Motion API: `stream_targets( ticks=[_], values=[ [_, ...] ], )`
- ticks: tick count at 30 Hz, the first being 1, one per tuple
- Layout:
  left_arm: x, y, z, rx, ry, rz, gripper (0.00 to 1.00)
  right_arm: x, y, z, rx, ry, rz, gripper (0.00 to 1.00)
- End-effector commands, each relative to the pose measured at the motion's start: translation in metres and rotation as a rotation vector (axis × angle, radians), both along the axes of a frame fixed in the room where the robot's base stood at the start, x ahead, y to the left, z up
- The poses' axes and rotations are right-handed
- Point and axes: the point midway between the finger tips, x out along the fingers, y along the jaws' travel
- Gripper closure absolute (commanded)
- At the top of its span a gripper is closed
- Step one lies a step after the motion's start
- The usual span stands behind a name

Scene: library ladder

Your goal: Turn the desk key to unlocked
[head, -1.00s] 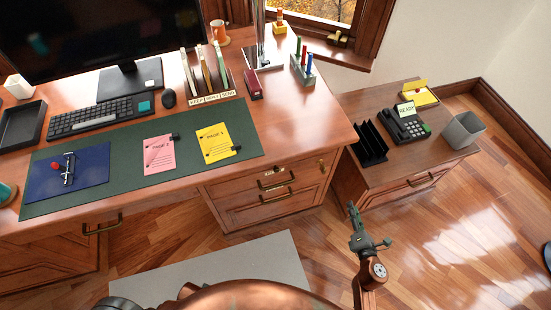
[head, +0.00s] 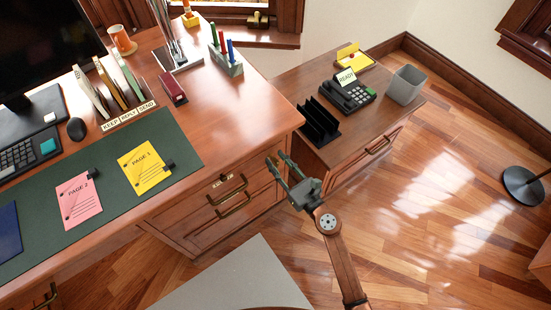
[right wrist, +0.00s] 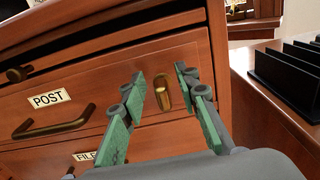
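The brass desk key (right wrist: 163,92) stands out from the wooden drawer front, to the right of the POST label. Its bow looks upright; I cannot tell which lock state that means. My right gripper (head: 278,163) is at the right end of the desk's drawer front in the head view, where it hides the key. In the right wrist view the right gripper (right wrist: 162,88) is open, its two green fingers apart on either side of the key. I cannot tell whether a finger touches it. My left gripper is not in view.
The desk drawers have brass handles (right wrist: 53,122) and a POST label (right wrist: 49,98). A side cabinet with a black file rack (head: 318,122), a phone (head: 348,94) and a grey bin (head: 405,85) stands just right of the gripper.

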Motion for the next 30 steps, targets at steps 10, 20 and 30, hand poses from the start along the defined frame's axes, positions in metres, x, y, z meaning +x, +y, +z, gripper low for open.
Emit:
stream_targets(
  ticks=[10,20,30],
  values=[
    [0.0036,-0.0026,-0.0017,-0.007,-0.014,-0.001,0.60,0.0074,0.0056,-0.0001,0.000,0.001,0.000,0.71],
    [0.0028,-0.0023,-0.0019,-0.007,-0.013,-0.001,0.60,0.0071,0.0053,-0.0002,0.000,0.001,0.000,0.90],
    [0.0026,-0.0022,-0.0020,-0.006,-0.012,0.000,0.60,0.0070,0.0055,-0.0004,0.000,0.001,0.000,1.00]
  ],
)
